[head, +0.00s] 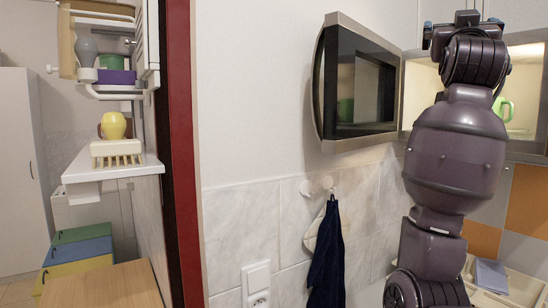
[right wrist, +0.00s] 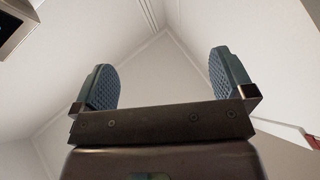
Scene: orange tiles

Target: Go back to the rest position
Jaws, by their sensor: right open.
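My right arm (head: 455,150) stands raised on the right of the head view, with its wrist at the top edge. In the right wrist view my right gripper (right wrist: 166,77) is open, its two blue-grey padded fingers wide apart and nothing between them. It points up toward the white ceiling. My left gripper is not in view.
Behind my right arm is a lit microwave with a green mug (head: 503,108) inside. Its dark glass door (head: 358,85) stands open to the left of the arm. A dark blue towel (head: 327,255) hangs below. A white shelf (head: 130,168) is at left.

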